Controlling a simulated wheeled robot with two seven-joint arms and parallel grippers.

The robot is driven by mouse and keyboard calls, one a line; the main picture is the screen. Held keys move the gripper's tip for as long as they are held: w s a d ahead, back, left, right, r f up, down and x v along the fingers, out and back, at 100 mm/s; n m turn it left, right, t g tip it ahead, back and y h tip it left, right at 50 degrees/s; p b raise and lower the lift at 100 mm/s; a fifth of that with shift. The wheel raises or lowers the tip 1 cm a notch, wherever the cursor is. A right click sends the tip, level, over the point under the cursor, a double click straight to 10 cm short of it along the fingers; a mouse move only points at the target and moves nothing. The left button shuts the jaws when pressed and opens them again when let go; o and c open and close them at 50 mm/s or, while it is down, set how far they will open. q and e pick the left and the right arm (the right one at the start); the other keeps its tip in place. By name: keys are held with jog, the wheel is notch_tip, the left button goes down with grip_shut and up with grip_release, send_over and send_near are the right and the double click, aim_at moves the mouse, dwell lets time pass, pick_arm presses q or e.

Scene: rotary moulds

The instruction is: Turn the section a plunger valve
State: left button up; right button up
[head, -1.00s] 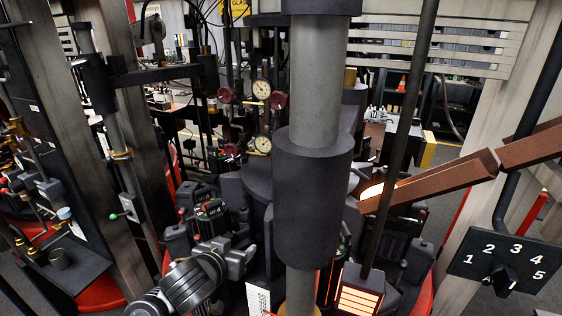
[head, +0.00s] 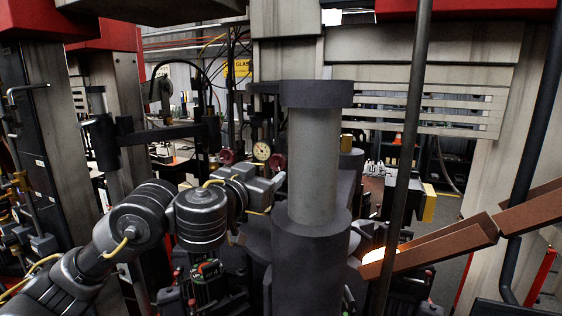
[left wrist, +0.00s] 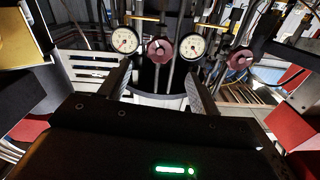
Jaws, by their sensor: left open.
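Two maroon round valve knobs show in the left wrist view, one valve knob (left wrist: 159,49) between two white dial gauges and another valve knob (left wrist: 240,60) farther right. I cannot read which one is the section a plunger valve. In the head view a left maroon knob (head: 226,157) and a right maroon knob (head: 276,161) sit behind my left gripper (head: 272,187). In the left wrist view the fingers of my left gripper (left wrist: 160,88) are spread and empty. The first knob lies beyond them, roughly in line with the gap. My right gripper is not in view.
A thick grey vertical column (head: 313,165) stands just right of my left gripper. A thin dark pole (head: 407,150) and a brown sloping chute (head: 440,249) with a glowing end are farther right. Dark mould machinery (head: 210,285) lies below the arm.

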aim_at(277, 162)
pick_arm(q)
jog(key=x, duration=0.9)
jog(key=shift+w+d, duration=0.1)
jog(key=shift+w, duration=0.2)
jog(key=shift+w+d, duration=0.2)
jog(key=shift+w, duration=0.3)
